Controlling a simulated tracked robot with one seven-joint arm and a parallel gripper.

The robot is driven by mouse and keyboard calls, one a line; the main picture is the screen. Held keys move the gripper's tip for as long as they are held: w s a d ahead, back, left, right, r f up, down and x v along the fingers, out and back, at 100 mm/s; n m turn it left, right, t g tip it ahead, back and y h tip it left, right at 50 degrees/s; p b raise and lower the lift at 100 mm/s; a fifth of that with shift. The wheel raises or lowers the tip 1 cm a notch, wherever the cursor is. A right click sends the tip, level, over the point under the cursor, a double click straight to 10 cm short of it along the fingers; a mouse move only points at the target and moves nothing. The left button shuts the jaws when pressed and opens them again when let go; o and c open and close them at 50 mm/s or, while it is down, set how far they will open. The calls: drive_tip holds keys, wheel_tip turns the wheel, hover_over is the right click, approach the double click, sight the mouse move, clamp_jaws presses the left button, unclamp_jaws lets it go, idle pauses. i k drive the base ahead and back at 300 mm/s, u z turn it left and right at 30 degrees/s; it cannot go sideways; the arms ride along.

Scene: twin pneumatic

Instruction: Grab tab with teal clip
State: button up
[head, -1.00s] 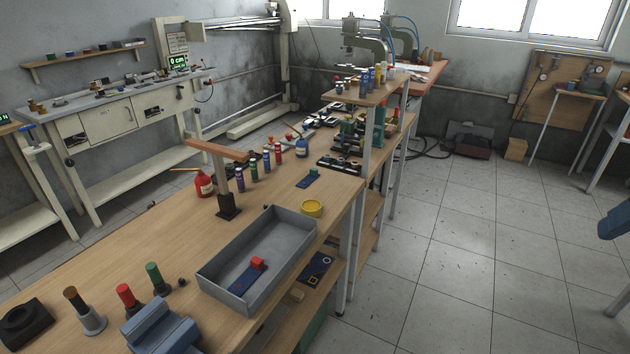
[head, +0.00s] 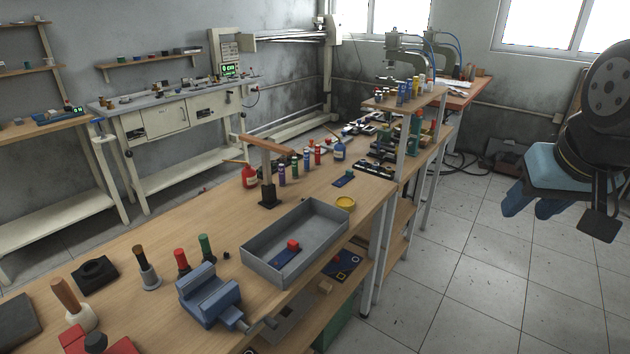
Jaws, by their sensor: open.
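A blue tab with a teal clip (head: 344,180) lies flat on the wooden workbench (head: 160,262), beyond the grey tray (head: 262,271) and left of the small shelf's posts. A similar blue tab with a red clip (head: 288,252) lies inside the tray. My gripper (head: 532,206) is at the right of the head view, in the air over the floor, far to the right of the bench. Its blue fingers point down and are open, with nothing seen between them.
A yellow round dish (head: 345,203) sits by the tray's far corner. Several small bottles (head: 294,165) and a wooden T-shaped stand (head: 268,180) are left of the teal-clip tab. A blue vise (head: 209,295) is at the front. Tiled floor (head: 470,280) lies clear on the right.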

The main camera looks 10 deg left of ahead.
sight(348, 176)
drive_tip(key=u, duration=0.3)
drive_tip(key=i, duration=1)
drive_tip(key=z, duration=0.1)
